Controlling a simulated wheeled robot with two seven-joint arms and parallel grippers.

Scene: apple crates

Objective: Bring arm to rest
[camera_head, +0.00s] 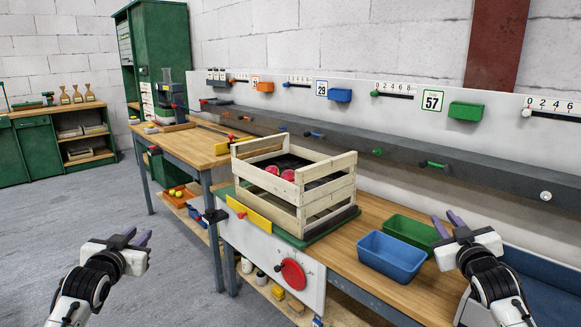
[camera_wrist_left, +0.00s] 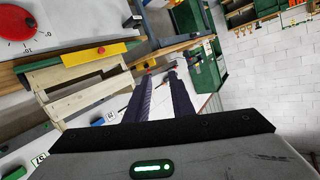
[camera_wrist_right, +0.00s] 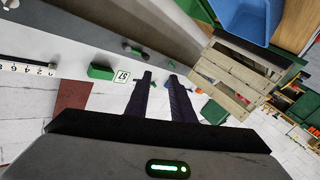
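My left gripper (camera_head: 135,239) is raised over the floor at the lower left, left of the workbench. Its two dark fingers are apart with nothing between them; they also show in the left wrist view (camera_wrist_left: 160,95). My right gripper (camera_head: 448,225) is over the right part of the workbench, beside the blue bin. Its fingers are apart and empty, as the right wrist view (camera_wrist_right: 160,95) shows. The wooden crate (camera_head: 329,193) stands on the bench between the two grippers, apart from both, with red apples (camera_head: 287,174) inside.
A blue bin (camera_head: 391,257) and a green bin (camera_head: 411,231) stand on the workbench (camera_head: 365,213) right of the crate. A rail with knobs and small bins runs along the wall behind. A red dial (camera_head: 291,274) is on the bench front. Grey floor (camera_head: 130,200) is open at left.

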